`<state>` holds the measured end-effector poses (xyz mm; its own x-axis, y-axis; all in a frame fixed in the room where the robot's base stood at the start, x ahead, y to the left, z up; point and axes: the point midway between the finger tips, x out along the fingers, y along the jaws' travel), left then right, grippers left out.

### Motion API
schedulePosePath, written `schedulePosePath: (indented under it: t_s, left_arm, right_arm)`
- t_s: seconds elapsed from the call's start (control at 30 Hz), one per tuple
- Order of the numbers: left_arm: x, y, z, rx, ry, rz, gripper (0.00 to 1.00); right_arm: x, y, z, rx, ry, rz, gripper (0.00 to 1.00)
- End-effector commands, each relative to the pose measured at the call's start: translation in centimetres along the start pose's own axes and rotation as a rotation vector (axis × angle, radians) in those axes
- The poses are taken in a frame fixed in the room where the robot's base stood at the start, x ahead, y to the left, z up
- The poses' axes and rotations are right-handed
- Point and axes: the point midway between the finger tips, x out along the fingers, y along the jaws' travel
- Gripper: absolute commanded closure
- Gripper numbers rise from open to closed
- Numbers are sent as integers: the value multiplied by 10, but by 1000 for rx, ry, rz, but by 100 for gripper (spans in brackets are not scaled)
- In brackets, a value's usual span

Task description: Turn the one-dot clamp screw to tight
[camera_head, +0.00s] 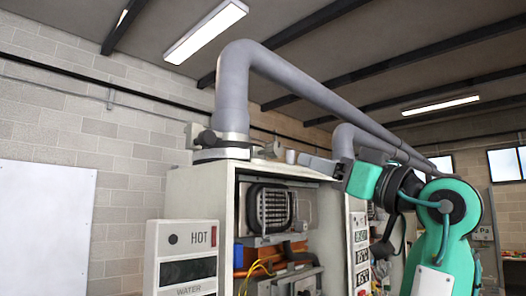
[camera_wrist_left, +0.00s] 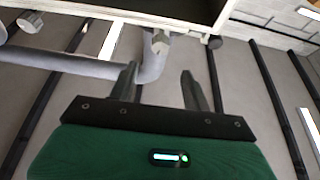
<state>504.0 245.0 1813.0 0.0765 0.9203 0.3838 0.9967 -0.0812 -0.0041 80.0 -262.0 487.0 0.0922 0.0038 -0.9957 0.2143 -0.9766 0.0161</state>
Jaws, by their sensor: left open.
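A grey flue pipe (camera_head: 233,100) rises from a pale collar (camera_head: 222,154) on the heater's top. A small pale cylinder (camera_head: 290,156) stands farther right on the heater top. No dot marks are readable, so I cannot tell which part is the one-dot screw. My left gripper (camera_head: 308,161) is near the cabinet's top right edge, close to the pale cylinder. In the left wrist view its fingers (camera_wrist_left: 159,75) are apart and empty, with a faceted grey piece (camera_wrist_left: 160,42) beyond them. My right gripper is not in view.
The open heater cabinet (camera_head: 179,200) has exposed internals and a HOT/WATER panel (camera_head: 185,240) at its front left. A second grey pipe (camera_head: 345,137) stands behind my left gripper.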

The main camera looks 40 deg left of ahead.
Motion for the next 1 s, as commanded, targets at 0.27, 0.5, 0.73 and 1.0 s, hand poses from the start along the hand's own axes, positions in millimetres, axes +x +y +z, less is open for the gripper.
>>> schedulePosePath:
  t_s: [0.27, 0.5, 0.73, 1.0]
  left_arm:
    - [38, -4, -6, -4, -3, -9, 51]
    - [86, -4, -6, -2, -3, -9, 51]
    - [121, -3, -4, -2, -3, -7, 51]
    - [137, -3, -2, -3, -1, -5, 51]
  right_arm:
    - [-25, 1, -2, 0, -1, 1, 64]
    - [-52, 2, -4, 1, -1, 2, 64]
    - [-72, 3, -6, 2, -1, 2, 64]
    - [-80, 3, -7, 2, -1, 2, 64]
